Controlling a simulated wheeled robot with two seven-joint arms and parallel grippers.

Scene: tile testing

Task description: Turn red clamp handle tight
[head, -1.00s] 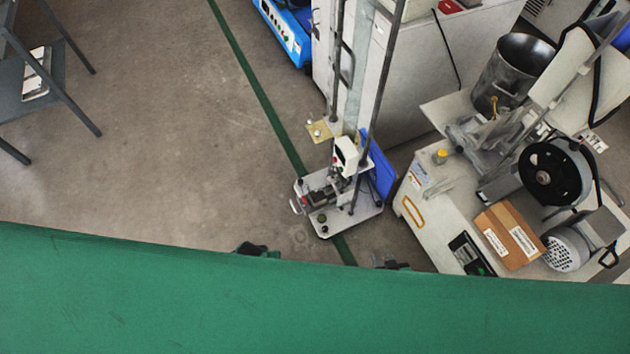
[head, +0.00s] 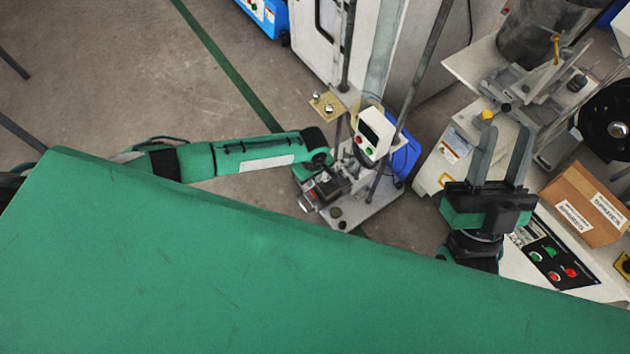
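I cannot make out a red clamp handle for certain. The bench machine at upper right has an orange-yellow upright handle (head: 556,46) on its grey metal clamp frame (head: 535,85). My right gripper (head: 507,130) is open and empty, its two long grey fingers apart and pointing up the picture toward this machine. A yellow knob (head: 487,115) shows beside its left fingertip. My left arm reaches in from the left, and its end, with the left gripper (head: 318,160), is beside the small floor machine (head: 352,212). Its fingers cannot be made out.
The white bench (head: 448,150) carries a cardboard box (head: 585,205), a button panel (head: 553,262) and a black wheel (head: 608,122). A metal pot (head: 545,30) stands behind. A blue panel (head: 405,155) is beside the floor machine.

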